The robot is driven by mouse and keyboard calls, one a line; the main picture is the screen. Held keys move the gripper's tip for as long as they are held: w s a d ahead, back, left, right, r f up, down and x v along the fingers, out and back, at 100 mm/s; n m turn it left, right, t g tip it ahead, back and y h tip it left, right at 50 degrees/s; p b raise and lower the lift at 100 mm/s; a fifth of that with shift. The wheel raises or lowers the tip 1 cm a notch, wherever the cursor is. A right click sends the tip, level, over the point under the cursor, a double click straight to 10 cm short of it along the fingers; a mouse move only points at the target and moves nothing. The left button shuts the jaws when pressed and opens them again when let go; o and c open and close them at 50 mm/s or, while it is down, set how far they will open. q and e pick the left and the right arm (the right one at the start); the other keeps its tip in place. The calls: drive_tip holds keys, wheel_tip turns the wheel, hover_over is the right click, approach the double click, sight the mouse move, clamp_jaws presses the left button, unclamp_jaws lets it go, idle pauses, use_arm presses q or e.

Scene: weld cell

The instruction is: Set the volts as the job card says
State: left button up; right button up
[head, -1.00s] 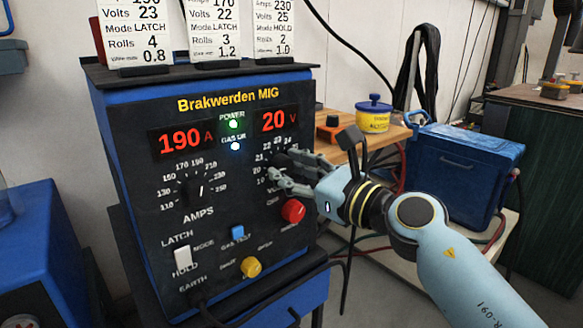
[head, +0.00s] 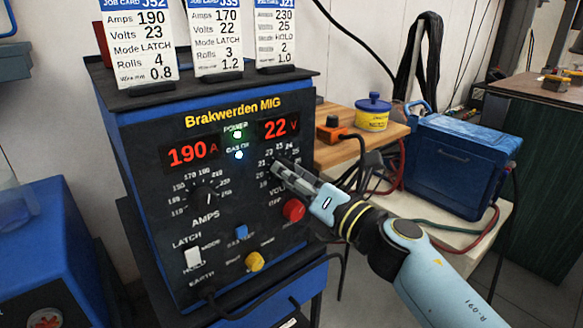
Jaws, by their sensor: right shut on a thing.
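The blue Brakwerden MIG welder (head: 220,118) faces me. Its red volts display (head: 278,128) reads 22 V and its amps display (head: 192,153) reads 190 A. My right gripper (head: 281,168) is shut on the volts knob, which its fingers mostly hide. The amps knob (head: 206,196) is uncovered. Three job cards stand on top. The left card, J52 (head: 138,45), says Amps 190, Volts 23, Mode LATCH. The middle card, J35 (head: 215,42), says 170 and 22. The right card, J21 (head: 274,38), says 230 and 25. My left gripper is not in view.
A blue box (head: 465,165) and a yellow tub (head: 372,113) stand at right.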

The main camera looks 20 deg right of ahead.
use_arm(q)
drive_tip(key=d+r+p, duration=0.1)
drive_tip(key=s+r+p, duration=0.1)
drive_tip(key=p, duration=0.1)
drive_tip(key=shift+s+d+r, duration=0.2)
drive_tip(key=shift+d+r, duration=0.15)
use_arm(e)
drive_tip(key=m, duration=0.7)
drive_tip(key=shift+t+h, duration=0.3)
drive_tip(key=shift+h, duration=0.1)
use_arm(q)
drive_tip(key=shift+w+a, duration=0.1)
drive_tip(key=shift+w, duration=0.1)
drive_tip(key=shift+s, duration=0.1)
use_arm(e)
drive_tip(key=o, duration=1.1)
